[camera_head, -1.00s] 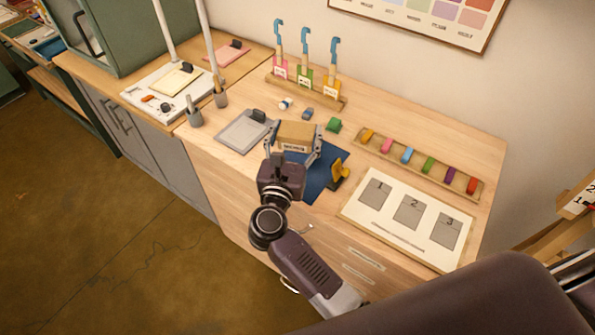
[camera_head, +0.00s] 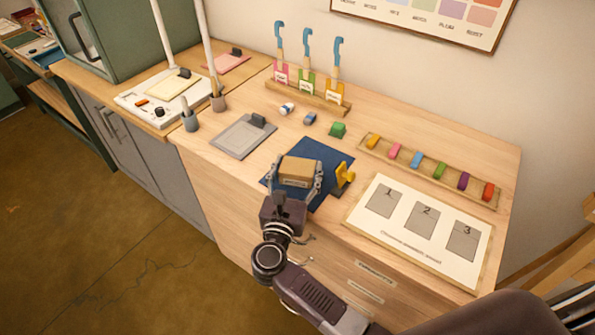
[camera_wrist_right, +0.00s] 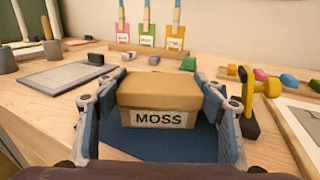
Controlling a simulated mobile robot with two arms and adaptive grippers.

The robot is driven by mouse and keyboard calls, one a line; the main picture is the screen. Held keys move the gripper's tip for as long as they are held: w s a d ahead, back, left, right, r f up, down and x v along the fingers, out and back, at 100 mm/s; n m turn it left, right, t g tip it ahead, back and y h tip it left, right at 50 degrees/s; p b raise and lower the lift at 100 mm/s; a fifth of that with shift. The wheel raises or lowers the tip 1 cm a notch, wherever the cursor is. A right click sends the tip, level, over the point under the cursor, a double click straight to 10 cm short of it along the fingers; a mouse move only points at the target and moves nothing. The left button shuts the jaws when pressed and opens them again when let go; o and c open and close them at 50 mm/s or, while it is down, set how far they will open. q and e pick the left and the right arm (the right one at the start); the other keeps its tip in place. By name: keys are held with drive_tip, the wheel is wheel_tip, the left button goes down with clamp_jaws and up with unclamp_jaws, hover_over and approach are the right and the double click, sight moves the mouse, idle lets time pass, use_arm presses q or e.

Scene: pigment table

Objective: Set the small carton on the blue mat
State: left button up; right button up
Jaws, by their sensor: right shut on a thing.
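The small carton (camera_head: 297,172) is a tan box; in the right wrist view the carton (camera_wrist_right: 158,101) shows a white label reading MOSS. My right gripper (camera_head: 297,188) is shut on it, with one finger at each side. The blue mat (camera_head: 318,153) lies on the wooden table under and behind the carton. In the right wrist view the mat (camera_wrist_right: 160,145) shows below the carton. The carton is over the mat; I cannot tell whether its base touches it. My left gripper is not in view.
A yellow object on a dark base (camera_head: 344,175) stands at the mat's right edge, close to the gripper. A grey tray (camera_head: 243,136) lies to the left. A numbered board (camera_head: 420,222) and a rack of coloured blocks (camera_head: 428,168) are to the right. Small blocks lie behind the mat.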

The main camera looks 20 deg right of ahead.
drive_tip(key=shift+f, duration=0.1)
drive_tip(key=o, duration=1.2)
drive_tip(key=shift+o, duration=0.2)
drive_tip(key=shift+r, duration=0.35)
drive_tip(key=b+v, duration=0.3)
drive_tip(key=v, duration=0.9)
drive_tip(key=shift+f, duration=0.15)
